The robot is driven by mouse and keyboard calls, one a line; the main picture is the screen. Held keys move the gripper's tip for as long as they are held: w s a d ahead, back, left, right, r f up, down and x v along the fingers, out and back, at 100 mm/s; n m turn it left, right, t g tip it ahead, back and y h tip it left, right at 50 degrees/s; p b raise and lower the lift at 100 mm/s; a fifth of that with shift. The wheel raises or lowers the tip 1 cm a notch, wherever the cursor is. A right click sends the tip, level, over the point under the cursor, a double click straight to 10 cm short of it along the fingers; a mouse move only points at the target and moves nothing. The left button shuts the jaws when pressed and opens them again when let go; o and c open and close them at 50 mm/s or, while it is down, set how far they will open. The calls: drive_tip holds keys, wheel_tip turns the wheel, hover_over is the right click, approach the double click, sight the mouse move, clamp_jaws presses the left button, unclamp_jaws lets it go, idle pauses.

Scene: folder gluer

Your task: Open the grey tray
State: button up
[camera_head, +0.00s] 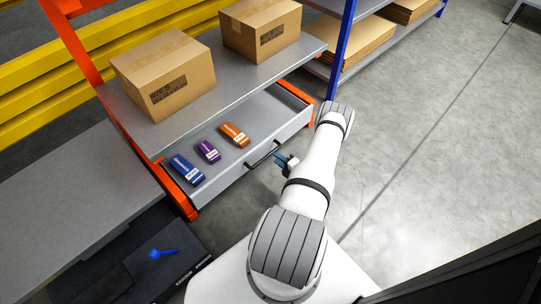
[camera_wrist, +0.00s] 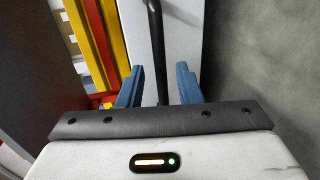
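The grey tray (camera_head: 225,182) is a drawer under a grey shelf. It stands out from under the shelf, its inside visible, with blue, purple and orange packs in it. A black bar handle (camera_head: 264,156) is on its front. My gripper (camera_head: 281,160) is at the right end of the handle, in front of the tray. In the wrist view, the two blue fingers (camera_wrist: 160,85) are apart, with the black handle (camera_wrist: 155,40) running between them. A gap shows on both sides of the bar. The tray's grey front (camera_wrist: 184,30) is beyond the fingers.
Two cardboard boxes (camera_head: 165,75) (camera_head: 260,30) stand on the shelf (camera_head: 205,105) above the tray. Orange and blue posts frame the rack. A grey table (camera_head: 70,190) is at the left. Grey floor (camera_head: 430,130) is open at the right.

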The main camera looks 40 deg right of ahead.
sight(271, 153)
drive_tip(key=shift+b+x, duration=0.7)
drive_tip(key=shift+x, duration=2.05)
drive_tip(key=shift+c, duration=0.4)
clamp_jaws()
